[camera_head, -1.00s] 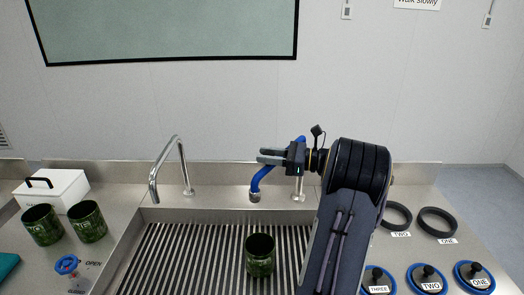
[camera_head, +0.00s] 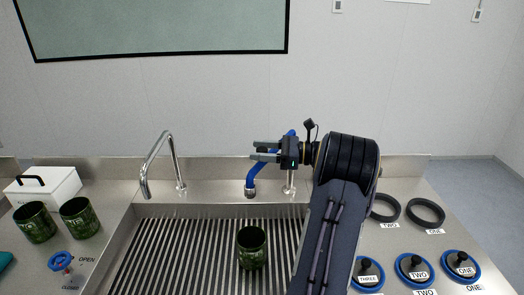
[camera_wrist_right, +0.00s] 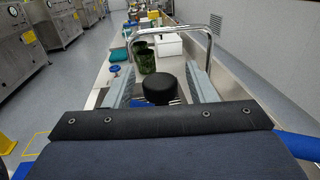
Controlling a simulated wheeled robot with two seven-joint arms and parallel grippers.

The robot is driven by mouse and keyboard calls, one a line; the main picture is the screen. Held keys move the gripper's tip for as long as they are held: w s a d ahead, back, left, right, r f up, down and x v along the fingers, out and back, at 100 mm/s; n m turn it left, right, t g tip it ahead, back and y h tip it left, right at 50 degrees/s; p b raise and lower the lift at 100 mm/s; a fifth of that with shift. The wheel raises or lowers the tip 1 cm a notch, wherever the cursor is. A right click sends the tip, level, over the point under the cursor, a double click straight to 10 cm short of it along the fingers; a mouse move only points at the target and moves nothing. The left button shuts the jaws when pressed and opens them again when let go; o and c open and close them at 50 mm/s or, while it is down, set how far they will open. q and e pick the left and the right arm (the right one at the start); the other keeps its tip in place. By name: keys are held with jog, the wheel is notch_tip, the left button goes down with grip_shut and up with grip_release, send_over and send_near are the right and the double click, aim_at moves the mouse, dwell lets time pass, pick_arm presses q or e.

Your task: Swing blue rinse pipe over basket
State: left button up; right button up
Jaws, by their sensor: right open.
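The blue rinse pipe (camera_head: 252,177) curves up from a steel post at the sink's back edge, and its nozzle hangs over the back of the sink. My right gripper (camera_head: 254,150) is open and points left, just above the pipe's bend. I cannot tell whether they touch; the gripper hides part of the pipe. A blue tube (camera_wrist_right: 297,145) shows at the right edge of the wrist view. A green cup-like container (camera_head: 252,248), possibly the basket, stands on the slatted sink grate, below and in front of the nozzle. My left gripper is not in view.
A steel faucet (camera_head: 163,160) arches over the sink's left side. Two green containers (camera_head: 79,217), a white box (camera_head: 50,188) and a blue valve knob (camera_head: 61,261) are at left. Black rings (camera_head: 426,212) and blue-rimmed lids (camera_head: 461,266) lie at right. The grate's left side is clear.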

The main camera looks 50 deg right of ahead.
jog(key=b+v, duration=0.2)
jog(key=v, duration=0.5)
jog(key=shift+s+d, duration=0.2)
jog(key=shift+s, duration=0.1)
dwell(0.4)
